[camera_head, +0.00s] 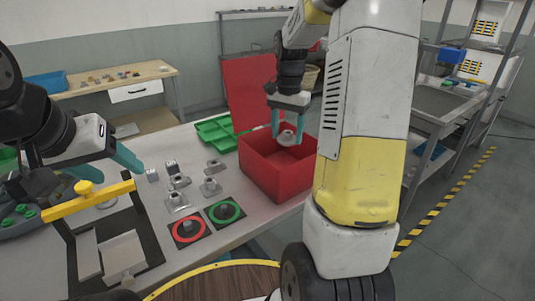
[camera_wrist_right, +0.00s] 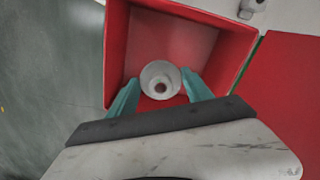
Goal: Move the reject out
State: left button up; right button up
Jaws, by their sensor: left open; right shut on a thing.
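My right gripper (camera_head: 287,125) is shut on a grey round metal part (camera_head: 287,138), held over the open red box (camera_head: 272,178). In the right wrist view, the part (camera_wrist_right: 160,80) sits between the two teal fingers (camera_wrist_right: 160,84), with the red box walls (camera_wrist_right: 117,55) around it. I cannot tell how far it is above the box floor. My left gripper (camera_head: 128,172) is open and empty, over the left part of the table near a yellow bar (camera_head: 90,202).
Several grey metal parts (camera_head: 177,201) stand on the table beside a red-ringed pad (camera_head: 188,230) and a green-ringed pad (camera_head: 225,211). A green tray (camera_head: 212,131) lies behind them. A dark frame with a light panel (camera_head: 122,255) is at front left. A side bench (camera_head: 110,82) stands behind.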

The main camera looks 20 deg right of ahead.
jog(key=shift+f, duration=0.35)
jog(key=o, duration=1.5)
jog(key=shift+o, duration=0.2)
notch_tip(320, 180, up, 8)
jog(key=shift+s+a+r, duration=0.1)
jog(key=shift+s, duration=0.05)
jog(key=s+a+r+n+t+y, duration=0.1)
jog(key=s+a+n+t, duration=0.2)
jog(key=s, duration=0.7)
jog(key=s+a+r+n+t+y, duration=0.1)
jog(key=s+a+n+t, duration=0.2)
jog(key=s+a+n, duration=0.3)
jog(key=s+a, duration=0.2)
jog(key=s, duration=0.2)
jog(key=shift+s+a+r+n, duration=0.25)
jog(key=shift+s+r+n, duration=0.05)
jog(key=shift+s+r, duration=0.1)
